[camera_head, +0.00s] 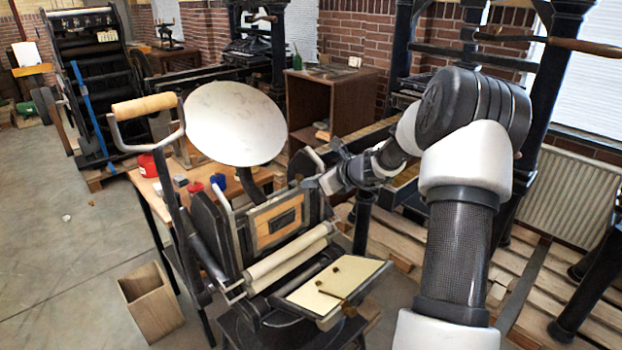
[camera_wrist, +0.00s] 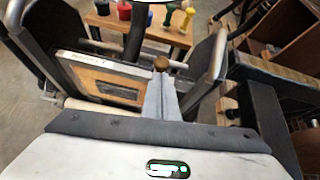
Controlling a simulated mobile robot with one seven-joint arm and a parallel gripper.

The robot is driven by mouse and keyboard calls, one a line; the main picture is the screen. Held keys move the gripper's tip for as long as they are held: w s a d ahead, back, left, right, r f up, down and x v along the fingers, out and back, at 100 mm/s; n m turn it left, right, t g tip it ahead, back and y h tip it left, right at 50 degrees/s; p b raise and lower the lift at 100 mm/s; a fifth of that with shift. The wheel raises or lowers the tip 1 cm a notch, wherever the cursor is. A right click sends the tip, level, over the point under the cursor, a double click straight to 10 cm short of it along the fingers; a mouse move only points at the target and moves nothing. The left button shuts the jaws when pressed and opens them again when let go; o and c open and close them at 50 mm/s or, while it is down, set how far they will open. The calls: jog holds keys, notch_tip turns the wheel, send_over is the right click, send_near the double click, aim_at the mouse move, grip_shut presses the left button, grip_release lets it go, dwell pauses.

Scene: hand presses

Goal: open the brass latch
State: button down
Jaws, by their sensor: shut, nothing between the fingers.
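In the wrist view, my gripper (camera_wrist: 163,92) is shut and empty, its two grey fingers together. A small round brass-coloured knob (camera_wrist: 161,63) shows right at the fingertips; I cannot tell whether they touch. It looks like part of the brass latch, but the rest of it is hidden behind the fingers. The knob is at the upper edge of the framed wooden form (camera_wrist: 108,80) of the small press. In the head view, my gripper (camera_head: 318,184) is at the upper right corner of this form (camera_head: 276,222), and the latch cannot be made out there.
The press has a round ink disc (camera_head: 234,123), a lever with a wooden handle (camera_head: 144,106), rollers (camera_head: 290,256) and a cream board (camera_head: 309,290) with small brass pieces. Ink pots (camera_head: 195,188) stand on a table behind. A wooden bin (camera_head: 151,302) stands on the floor at left.

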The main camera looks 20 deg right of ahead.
aim_at(298, 175)
jog(key=shift+r+g+p, duration=0.3)
jog(key=shift+p, duration=0.95)
jog(key=p, duration=0.2)
jog(key=r+g+p, duration=0.1)
jog(key=p, duration=0.2)
jog(key=r+p, duration=0.1)
jog(key=p, duration=0.2)
jog(key=shift+w+a+g+h, duration=0.25)
jog(key=shift+w+g+h, duration=0.15)
jog(key=p, duration=0.2)
jog(key=shift+w+r+p, duration=0.15)
jog(key=shift+r+p, duration=0.05)
jog(key=shift+p, duration=0.15)
jog(key=shift+w+a+r+p, duration=0.25)
jog(key=shift+w+r+p, duration=0.15)
jog(key=shift+w, duration=0.25)
jog(key=shift+w+a+r+p, duration=0.3)
jog(key=shift+w+p, duration=0.2)
jog(key=shift+w, duration=0.1)
jog(key=shift+w+a+r, duration=0.1)
jog(key=shift+w+r, duration=0.1)
jog(key=shift+w, duration=0.3)
jog(key=shift+w+a, duration=0.15)
jog(key=shift+w, duration=0.15)
jog(key=shift+s+r, duration=0.1)
jog(key=shift+s, duration=0.05)
jog(key=shift+r+p, duration=0.65)
jog(key=shift+r, duration=0.1)
